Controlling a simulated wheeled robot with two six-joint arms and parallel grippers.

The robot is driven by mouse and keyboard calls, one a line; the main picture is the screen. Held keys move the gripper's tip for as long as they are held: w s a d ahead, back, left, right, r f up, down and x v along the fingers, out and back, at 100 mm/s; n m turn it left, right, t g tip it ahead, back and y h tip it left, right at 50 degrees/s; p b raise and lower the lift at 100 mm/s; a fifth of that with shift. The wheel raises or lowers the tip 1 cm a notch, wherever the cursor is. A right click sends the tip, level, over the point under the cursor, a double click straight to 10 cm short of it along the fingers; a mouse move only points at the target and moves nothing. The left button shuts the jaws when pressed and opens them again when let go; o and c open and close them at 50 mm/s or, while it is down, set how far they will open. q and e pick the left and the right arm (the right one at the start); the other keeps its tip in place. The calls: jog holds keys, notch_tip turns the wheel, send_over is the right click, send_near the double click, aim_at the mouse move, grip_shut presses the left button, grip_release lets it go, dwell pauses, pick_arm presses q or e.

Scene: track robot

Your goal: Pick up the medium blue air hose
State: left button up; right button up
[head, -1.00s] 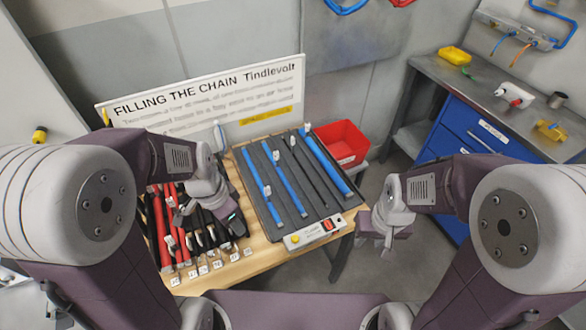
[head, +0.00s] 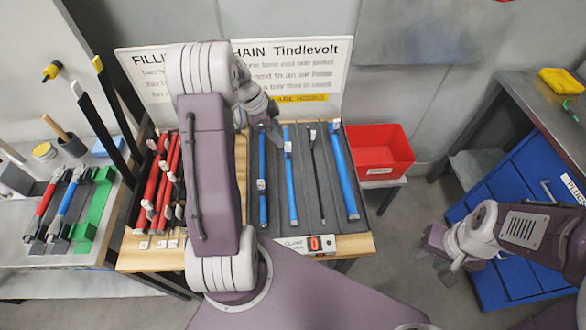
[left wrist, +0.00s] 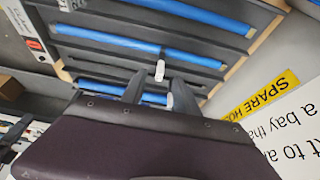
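Three blue hoses lie in a dark grooved tray (head: 304,205): a left one (head: 263,208), a middle one (head: 291,190) and a thicker right one (head: 342,178). I cannot tell for sure which is the medium one. My left gripper (head: 272,128) is above the far end of the left and middle hoses. In the left wrist view its fingers (left wrist: 160,95) are apart and empty, with a blue hose (left wrist: 100,86) partly hidden behind them and a white tag (left wrist: 160,70) just beyond. My right gripper (head: 440,250) hangs over the floor, away from the tray; its opening is unclear.
A thin black hose (head: 322,180) lies between the middle and right blue hoses. Red hoses (head: 165,180) lie left of the tray, partly behind my left arm. A sign (head: 318,75) stands behind, a red bin (head: 380,150) to the right, and a control box (head: 310,245) in front.

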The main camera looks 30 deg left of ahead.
aim_at(287, 143)
pick_arm(q)
jog(key=x, duration=0.4)
jog(key=shift+w+d, duration=0.35)
jog(key=shift+w, duration=0.05)
jog(key=shift+a+f, duration=0.1)
jog(key=p+x, duration=0.1)
jog(key=x, duration=0.4)
jog(key=shift+s+f, duration=0.1)
jog(key=shift+s, duration=0.05)
grip_shut()
jog(key=shift+s, duration=0.1)
dwell(0.6)
